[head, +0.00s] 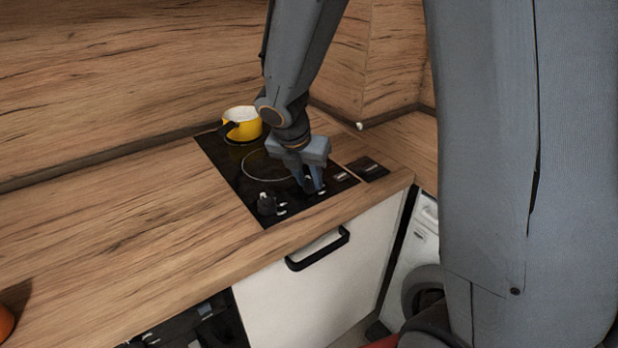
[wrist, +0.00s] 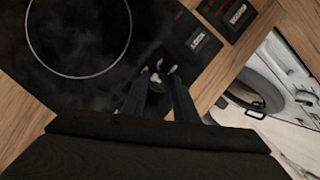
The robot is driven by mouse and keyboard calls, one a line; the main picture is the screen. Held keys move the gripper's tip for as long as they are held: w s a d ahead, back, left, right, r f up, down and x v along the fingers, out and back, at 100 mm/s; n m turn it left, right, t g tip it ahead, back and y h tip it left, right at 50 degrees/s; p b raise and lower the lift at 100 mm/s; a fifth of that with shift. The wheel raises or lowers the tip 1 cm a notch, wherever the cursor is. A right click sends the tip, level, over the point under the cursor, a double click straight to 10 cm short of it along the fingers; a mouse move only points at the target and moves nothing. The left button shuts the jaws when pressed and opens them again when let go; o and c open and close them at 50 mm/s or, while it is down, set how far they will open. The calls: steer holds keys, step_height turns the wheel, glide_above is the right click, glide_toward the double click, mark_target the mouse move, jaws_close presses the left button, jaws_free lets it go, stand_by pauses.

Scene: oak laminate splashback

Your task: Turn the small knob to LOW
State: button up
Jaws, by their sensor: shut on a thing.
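The black cooktop (head: 228,165) is set into the wooden counter, with a ring-marked burner on it. A dark knob (head: 268,204) with pale marks beside it stands near the cooktop's front left. My gripper (head: 311,188) points down over the front right of the cooktop. It is shut on the small knob (wrist: 157,86), which shows between the two fingers in the wrist view. Pale marks lie just beyond this knob, too small to read. The fingers partly hide the knob in the head view, and its pointer direction cannot be told.
A yellow pot (head: 243,127) stands at the back of the cooktop. A dark flat box (head: 369,167) lies to the right of the cooktop. A black-handled drawer front (head: 318,250) is below, and a white washing machine (head: 424,232) is at right. The counter at left is mostly clear.

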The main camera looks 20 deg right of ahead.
mark_target(297, 192)
steer(key=m+p, duration=0.1)
steer(key=m, duration=0.1)
steer(key=m+g+h+p, duration=0.1)
steer(key=m, duration=0.2)
steer(key=shift+w+a+r+g+p, duration=0.1)
steer(key=shift+w+g+p, duration=0.05)
steer(key=shift+g+p, duration=0.2)
steer(key=shift+w+m+g+p, duration=0.1)
steer(key=shift+m+g+p, duration=0.4)
steer(key=shift+m, duration=0.6)
steer(key=shift+w+m+g+p, duration=0.1)
steer(key=shift+m+g+p, duration=0.4)
steer(key=shift+m, duration=0.6)
steer(key=o, duration=1)
steer(key=shift+b+v, duration=0.7)
steer(key=shift+v, duration=3.1)
steer(key=shift+s, duration=0.2)
